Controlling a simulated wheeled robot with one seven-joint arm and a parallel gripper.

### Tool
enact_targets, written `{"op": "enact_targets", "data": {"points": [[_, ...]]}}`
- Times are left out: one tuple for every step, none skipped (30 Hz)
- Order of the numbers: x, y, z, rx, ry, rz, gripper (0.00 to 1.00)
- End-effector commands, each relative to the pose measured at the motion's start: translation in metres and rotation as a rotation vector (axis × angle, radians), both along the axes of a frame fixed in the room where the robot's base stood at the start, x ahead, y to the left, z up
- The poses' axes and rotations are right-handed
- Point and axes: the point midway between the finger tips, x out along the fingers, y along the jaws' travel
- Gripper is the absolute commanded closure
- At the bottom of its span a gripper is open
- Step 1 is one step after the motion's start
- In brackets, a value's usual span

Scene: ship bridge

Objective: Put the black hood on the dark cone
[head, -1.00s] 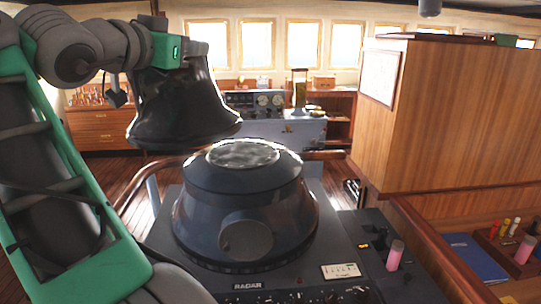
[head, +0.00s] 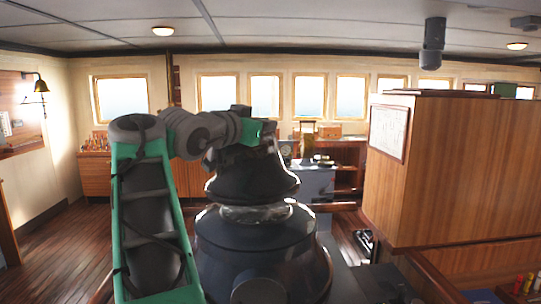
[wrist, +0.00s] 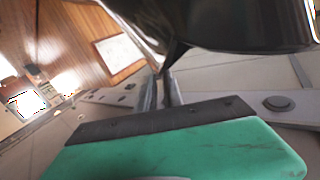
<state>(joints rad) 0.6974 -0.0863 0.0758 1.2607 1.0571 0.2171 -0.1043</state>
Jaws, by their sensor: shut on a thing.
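The black hood (head: 252,178), a glossy flared bell shape, hangs from my gripper (head: 240,146), which is shut on its top. In the wrist view the hood (wrist: 235,25) fills the upper right beyond my gripper's fingers (wrist: 165,90). The dark cone (head: 258,262) stands below, with a pale glassy round top (head: 256,213). In the head view the hood appears upright and roughly in line over the cone. Part of the glassy top shows under the hood's rim, so the hood is not down around the cone. The exact gap and depth are unclear.
A wooden partition (head: 460,170) stands to the right, and a wooden rail (head: 335,206) runs behind the cone. A grey instrument console (head: 318,183) stands farther back. The floor at left (head: 60,240) is open. A brass bell (head: 36,88) hangs on the left wall.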

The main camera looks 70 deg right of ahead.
Motion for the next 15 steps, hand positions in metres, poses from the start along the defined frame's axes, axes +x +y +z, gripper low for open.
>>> {"op": "enact_targets", "data": {"points": [[-0.001, -0.007, -0.01, 0.001, 0.003, -0.003, 1.0], [-0.001, -0.011, -0.015, 0.002, 0.003, -0.003, 1.0], [0.0, -0.017, -0.021, 0.002, 0.003, -0.003, 1.0], [0.001, -0.02, -0.025, 0.001, 0.002, -0.002, 1.0], [0.0, -0.024, -0.029, 0.0, 0.001, -0.002, 1.0], [0.001, -0.027, -0.034, 0.0, 0.001, -0.001, 1.0], [0.002, -0.03, -0.037, 0.0, 0.0, 0.0, 1.0], [0.002, -0.031, -0.038, 0.0, 0.0, 0.0, 1.0], [0.002, -0.033, -0.04, -0.001, -0.001, 0.0, 1.0], [0.002, -0.034, -0.042, -0.002, -0.001, 0.0, 1.0], [0.003, -0.036, -0.044, -0.002, -0.001, 0.001, 1.0], [0.003, -0.039, -0.047, -0.002, -0.001, 0.0, 1.0], [0.003, -0.041, -0.05, -0.001, 0.0, 0.0, 1.0], [0.003, -0.043, -0.054, 0.0, 0.001, 0.0, 1.0], [0.003, -0.042, -0.059, 0.001, 0.0, 0.001, 1.0]]}}
